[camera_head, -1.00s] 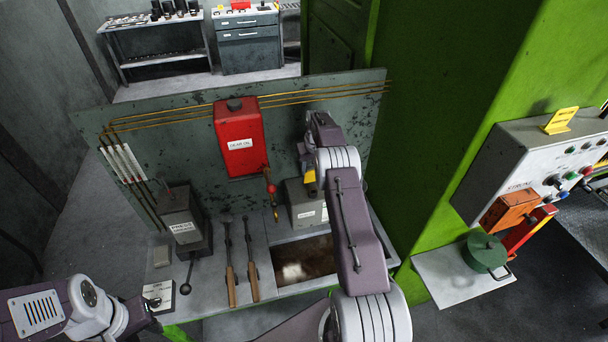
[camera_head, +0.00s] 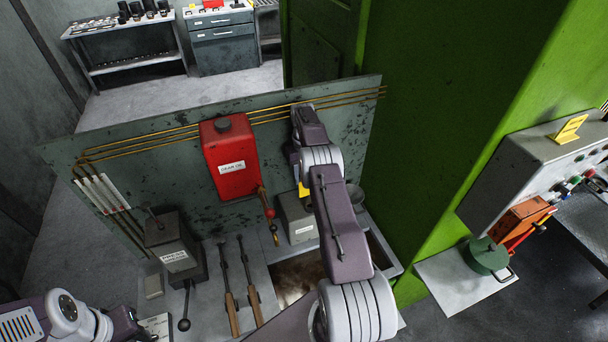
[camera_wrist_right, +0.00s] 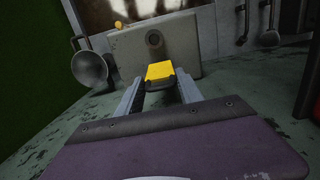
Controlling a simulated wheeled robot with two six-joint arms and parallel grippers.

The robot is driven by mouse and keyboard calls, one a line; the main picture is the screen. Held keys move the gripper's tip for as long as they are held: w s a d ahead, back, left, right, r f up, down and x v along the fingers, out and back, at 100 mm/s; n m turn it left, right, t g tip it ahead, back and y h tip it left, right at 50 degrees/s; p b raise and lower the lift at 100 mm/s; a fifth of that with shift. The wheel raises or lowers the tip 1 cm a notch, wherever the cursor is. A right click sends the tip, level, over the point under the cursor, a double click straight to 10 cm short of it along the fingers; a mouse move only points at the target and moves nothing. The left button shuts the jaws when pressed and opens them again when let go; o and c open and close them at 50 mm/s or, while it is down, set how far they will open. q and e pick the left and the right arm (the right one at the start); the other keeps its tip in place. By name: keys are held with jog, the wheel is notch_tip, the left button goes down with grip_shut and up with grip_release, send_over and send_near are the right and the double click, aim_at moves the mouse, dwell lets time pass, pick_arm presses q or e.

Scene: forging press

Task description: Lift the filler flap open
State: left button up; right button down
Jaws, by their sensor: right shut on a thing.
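A grey box (camera_head: 297,217) with a pale label stands against the panel at the bench's back. It shows in the right wrist view (camera_wrist_right: 195,55) with a dark round spot on its face. A yellow tab (camera_wrist_right: 160,70) at the box's near edge, seen also in the head view (camera_head: 304,189), appears to belong to the flap. My right gripper (camera_wrist_right: 160,84) is shut on this tab, one finger on each side. The flap itself is not clearly distinguishable, so its angle cannot be told. My left forearm shows at the lower left of the head view; its gripper is out of frame.
A red gear oil tank (camera_head: 229,160) with a tap hangs left of my right arm. A funnel (camera_wrist_right: 88,68) is beside the grey box. Two long-handled tools (camera_head: 240,288) and a grey lever box (camera_head: 175,248) are farther left. A green press column (camera_head: 450,120) stands right.

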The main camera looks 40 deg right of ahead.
jog(key=shift+a, duration=0.15)
jog(key=c, duration=1)
grip_release()
jog(key=shift+c, duration=0.2)
jog(key=shift+a, duration=0.1)
jog(key=shift+r, duration=0.1)
